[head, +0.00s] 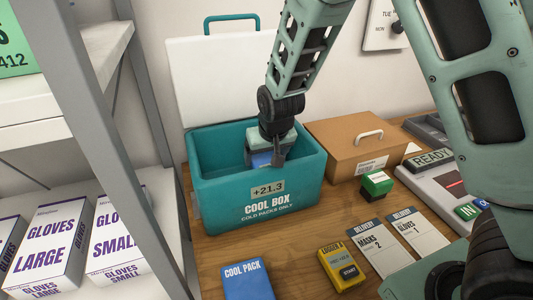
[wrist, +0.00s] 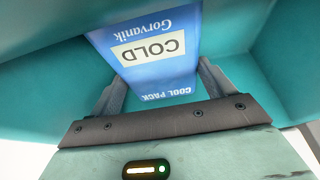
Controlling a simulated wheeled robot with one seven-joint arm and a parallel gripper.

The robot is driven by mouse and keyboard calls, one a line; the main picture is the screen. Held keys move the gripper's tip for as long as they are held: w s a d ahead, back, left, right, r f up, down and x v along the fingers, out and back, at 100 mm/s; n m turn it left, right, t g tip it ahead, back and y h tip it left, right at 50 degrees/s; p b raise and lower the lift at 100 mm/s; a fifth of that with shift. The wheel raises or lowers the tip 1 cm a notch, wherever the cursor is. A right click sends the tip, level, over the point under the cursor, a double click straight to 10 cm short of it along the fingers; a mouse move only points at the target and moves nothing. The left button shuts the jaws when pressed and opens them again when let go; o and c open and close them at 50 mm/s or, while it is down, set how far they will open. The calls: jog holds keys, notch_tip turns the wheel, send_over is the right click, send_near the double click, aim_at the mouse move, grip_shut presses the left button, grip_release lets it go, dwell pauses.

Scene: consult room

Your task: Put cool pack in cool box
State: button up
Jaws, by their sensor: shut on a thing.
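The teal cool box (head: 215,195) stands open on the wooden table, its white lid raised behind it. Its front shows "+21.3" and "COLD PACKS ONLY". My gripper (head: 266,158) reaches down inside the box opening, shut on a blue cool pack (wrist: 152,62) labelled "COLD". In the wrist view the held pack is between the two fingers (wrist: 155,90), with teal box walls around it. In the head view only a small blue part of it shows; the box front hides what is lower. A second blue cool pack (head: 247,281) lies on the table in front of the box.
A cardboard box (head: 350,142) with a handle stands right of the cool box, with a green-topped block (head: 377,183) in front. A yellow logger (head: 340,269) and delivery cards (head: 372,247) lie nearer. A shelf with glove boxes (head: 47,245) and a grey post (head: 121,110) stand at left.

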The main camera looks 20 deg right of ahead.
jog(key=o, duration=1.3)
jog(key=shift+f, duration=0.1)
jog(key=shift+r, duration=0.3)
jog(key=p+v, duration=0.1)
jog(key=v, duration=1.1)
jog(key=s+a+n+g, duration=0.2)
jog(key=s+a+n, duration=0.1)
jog(key=s, duration=1)
jog(key=s+a+n+g, duration=0.2)
jog(key=s+a+n, duration=0.1)
jog(key=s, duration=1)
jog(key=shift+s+a+f+n+g+y, duration=0.2)
jog(key=shift+f+n+g+y, duration=0.1)
jog(key=shift+n, duration=0.6)
